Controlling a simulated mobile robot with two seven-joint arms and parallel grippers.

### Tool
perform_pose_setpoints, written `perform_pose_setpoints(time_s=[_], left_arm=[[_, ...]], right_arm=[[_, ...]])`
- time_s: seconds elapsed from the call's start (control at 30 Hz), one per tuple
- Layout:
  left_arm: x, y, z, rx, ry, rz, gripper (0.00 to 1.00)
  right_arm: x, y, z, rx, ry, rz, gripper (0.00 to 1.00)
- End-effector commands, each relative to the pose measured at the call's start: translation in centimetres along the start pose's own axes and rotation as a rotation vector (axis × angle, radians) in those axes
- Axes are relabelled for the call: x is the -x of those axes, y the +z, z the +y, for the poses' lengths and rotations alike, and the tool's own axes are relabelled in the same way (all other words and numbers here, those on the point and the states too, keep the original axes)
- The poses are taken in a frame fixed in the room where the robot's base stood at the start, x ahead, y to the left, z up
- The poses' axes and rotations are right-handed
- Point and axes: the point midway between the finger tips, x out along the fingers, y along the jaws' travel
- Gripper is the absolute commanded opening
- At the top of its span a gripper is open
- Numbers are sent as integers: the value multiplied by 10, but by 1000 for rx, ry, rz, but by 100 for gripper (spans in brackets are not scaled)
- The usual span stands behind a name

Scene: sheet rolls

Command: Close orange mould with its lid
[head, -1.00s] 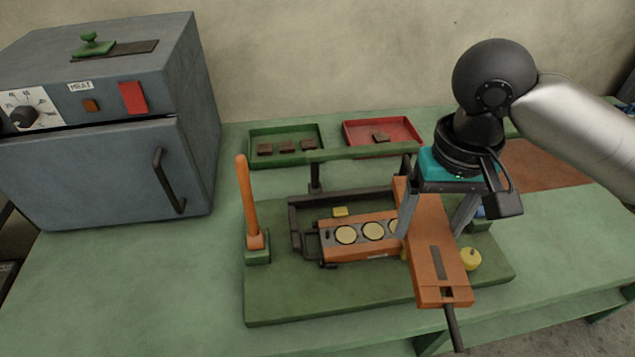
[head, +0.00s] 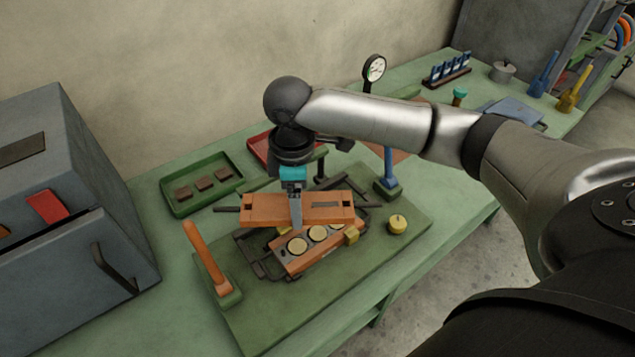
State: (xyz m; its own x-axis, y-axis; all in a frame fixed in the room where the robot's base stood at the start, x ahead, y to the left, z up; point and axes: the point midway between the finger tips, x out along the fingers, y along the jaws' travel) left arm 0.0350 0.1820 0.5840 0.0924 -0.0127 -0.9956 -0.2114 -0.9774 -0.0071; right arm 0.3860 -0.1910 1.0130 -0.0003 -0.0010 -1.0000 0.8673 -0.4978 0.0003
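The orange mould (head: 318,253) lies in a dark frame on the green base plate, with round pale discs in its top. Its orange lid (head: 330,208) is a flat bar with a dark strip and a dark handle at each end. My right gripper (head: 297,218) points down and is shut on the lid near its middle. One finger shows across the lid's near face; the other is hidden. The lid appears raised above the mould's far side, covering part of it in the picture, and lies at an angle to it. My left gripper is not in view.
An upright orange lever (head: 207,260) stands left of the mould, and a blue-handled post (head: 388,167) behind right. A yellow knob (head: 397,224) sits at right. A green tray (head: 202,188) with brown pieces and a red tray (head: 258,148) lie behind. A grey oven (head: 70,190) stands left.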

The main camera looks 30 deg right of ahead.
Motion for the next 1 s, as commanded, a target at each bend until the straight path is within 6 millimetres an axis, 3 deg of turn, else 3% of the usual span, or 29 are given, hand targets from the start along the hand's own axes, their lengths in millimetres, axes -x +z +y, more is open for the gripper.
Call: perform_pose_setpoints(time_s=[0.03, 0.2, 0.5, 1.0], left_arm=[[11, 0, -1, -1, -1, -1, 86], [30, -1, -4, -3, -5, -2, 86], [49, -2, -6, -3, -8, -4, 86], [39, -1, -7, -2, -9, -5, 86]], right_arm=[[4, 4, 4, 57, -2, 0, 0], [-4, 16, 14, 273, 0, 0, 0], [-15, 35, 24, 543, 2, 2, 0], [-29, 38, 26, 601, 5, 2, 0]])
